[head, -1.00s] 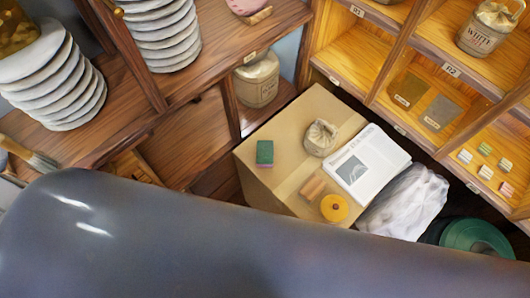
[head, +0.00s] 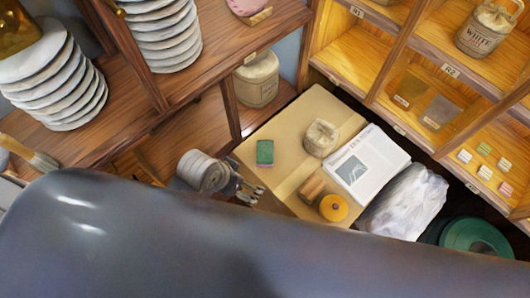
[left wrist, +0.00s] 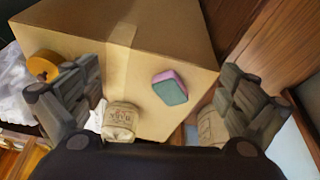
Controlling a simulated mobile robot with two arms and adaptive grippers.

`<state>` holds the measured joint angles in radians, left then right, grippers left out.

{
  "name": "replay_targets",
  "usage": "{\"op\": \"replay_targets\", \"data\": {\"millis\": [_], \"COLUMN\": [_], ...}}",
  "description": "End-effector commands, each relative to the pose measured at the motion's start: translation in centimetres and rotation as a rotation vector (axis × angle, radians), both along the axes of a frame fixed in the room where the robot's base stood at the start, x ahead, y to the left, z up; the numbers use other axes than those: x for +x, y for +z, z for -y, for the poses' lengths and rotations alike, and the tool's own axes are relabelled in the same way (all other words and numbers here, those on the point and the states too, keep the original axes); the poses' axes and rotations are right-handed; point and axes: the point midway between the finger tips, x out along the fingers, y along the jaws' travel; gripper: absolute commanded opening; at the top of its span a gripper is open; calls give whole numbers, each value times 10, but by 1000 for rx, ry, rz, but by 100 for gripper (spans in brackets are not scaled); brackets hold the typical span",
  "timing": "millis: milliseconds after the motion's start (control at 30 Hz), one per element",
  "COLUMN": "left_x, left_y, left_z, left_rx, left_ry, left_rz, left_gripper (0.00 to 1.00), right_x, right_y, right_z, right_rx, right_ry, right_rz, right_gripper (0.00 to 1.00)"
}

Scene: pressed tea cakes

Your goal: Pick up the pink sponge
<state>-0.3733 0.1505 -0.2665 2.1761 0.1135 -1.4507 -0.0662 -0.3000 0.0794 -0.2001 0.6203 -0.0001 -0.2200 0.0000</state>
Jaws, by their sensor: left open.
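The sponge (head: 265,152) lies on top of a cardboard box (head: 290,130), near its left edge. In the head view it shows a green face with a thin pink edge. In the left wrist view the sponge (left wrist: 170,87) shows a pink side and a green side. My left gripper (head: 258,190) is beside the box's left edge in the head view, below the sponge and apart from it. In the left wrist view its two fingers (left wrist: 165,100) stand wide apart with the sponge visible between them, farther off. My right gripper is not in view.
Stacked pale discs (head: 165,35) fill the left shelf. Shelves with small goods (head: 487,160) stand at right.

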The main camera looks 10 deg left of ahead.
Motion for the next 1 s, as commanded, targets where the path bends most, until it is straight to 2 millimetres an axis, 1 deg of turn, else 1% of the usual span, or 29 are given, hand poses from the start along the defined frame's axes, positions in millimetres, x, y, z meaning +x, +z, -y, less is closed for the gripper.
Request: {"op": "replay_targets", "data": {"millis": [33, 100, 200, 300, 400, 500, 600, 733, 867, 1000], "left_x": [9, 17, 29, 40, 52, 63, 77, 98, 124, 150], "left_y": [9, 16, 22, 22, 20, 14, 8, -1, -5, -6], "left_z": [14, 34, 59, 82, 99, 109, 112, 105, 86, 61], "left_rx": [-11, -27, -39, -39, -24, 4, 43, 107, 180, 249], "left_ry": [-62, -147, -270, -398, -524, -639, -738, -843, -917, -960], "left_rz": [10, 14, 20, 18, 10, -5, -26, -61, -103, -144], "left_gripper": [98, 98, 98, 98, 98, 98, 98, 98, 98, 98], "right_x": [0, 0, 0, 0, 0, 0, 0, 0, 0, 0], "right_y": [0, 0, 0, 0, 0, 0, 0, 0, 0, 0], "right_z": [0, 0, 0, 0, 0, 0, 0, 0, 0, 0], "right_rx": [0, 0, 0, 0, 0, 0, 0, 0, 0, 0], "right_ry": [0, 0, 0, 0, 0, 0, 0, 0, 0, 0], "right_rz": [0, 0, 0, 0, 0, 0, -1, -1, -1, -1], "right_gripper": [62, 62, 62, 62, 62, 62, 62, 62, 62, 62]}}
